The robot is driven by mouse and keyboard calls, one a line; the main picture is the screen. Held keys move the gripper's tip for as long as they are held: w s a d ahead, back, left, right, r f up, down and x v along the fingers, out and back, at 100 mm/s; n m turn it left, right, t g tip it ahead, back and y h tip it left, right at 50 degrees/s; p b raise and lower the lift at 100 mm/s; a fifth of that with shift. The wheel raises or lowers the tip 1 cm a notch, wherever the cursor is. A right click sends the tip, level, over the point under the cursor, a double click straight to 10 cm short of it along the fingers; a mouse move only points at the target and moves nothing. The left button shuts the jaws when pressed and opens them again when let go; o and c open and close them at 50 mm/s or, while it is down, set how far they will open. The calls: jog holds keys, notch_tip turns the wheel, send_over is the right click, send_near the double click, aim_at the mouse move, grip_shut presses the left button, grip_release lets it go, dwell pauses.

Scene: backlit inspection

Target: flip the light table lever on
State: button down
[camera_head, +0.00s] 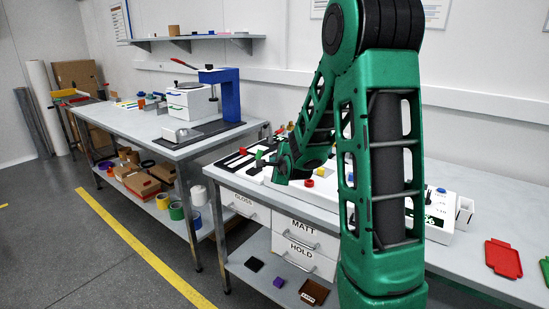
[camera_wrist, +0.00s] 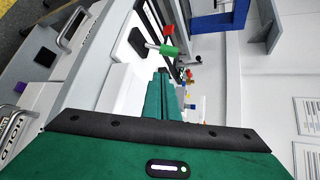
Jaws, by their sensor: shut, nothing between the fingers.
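The light table (camera_head: 229,161) is a white panel with black strips on the bench, left of my arm. A small green piece (camera_head: 259,155) and a red piece (camera_head: 243,151) stand at it. In the wrist view the green piece (camera_wrist: 169,50) looks like a cylinder on a short grey rod, with the red piece (camera_wrist: 168,30) beyond it. I cannot tell for certain which of these is the lever. My gripper (camera_wrist: 160,73) is shut and empty, its green fingers pointing toward the green piece, apparently short of it. In the head view my arm hides part of the bench.
Drawers (camera_head: 301,240) labelled MATT and HOLD sit under the bench top. A red tray (camera_head: 503,258) lies at right. A second bench (camera_head: 135,125) with a blue-armed device (camera_head: 229,95) stands at left. Small coloured pieces, including a red knob (camera_head: 309,183), lie near my gripper.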

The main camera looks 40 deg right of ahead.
jog(key=shift+w+d+r+m+t, duration=0.1)
jog(key=shift+w+d+m+t, duration=0.2)
jog(key=shift+w+d+m, duration=0.3)
jog(key=x, duration=1)
jog(key=shift+a+r, duration=0.1)
jog(key=shift+a, duration=0.05)
jog(key=shift+s, duration=0.1)
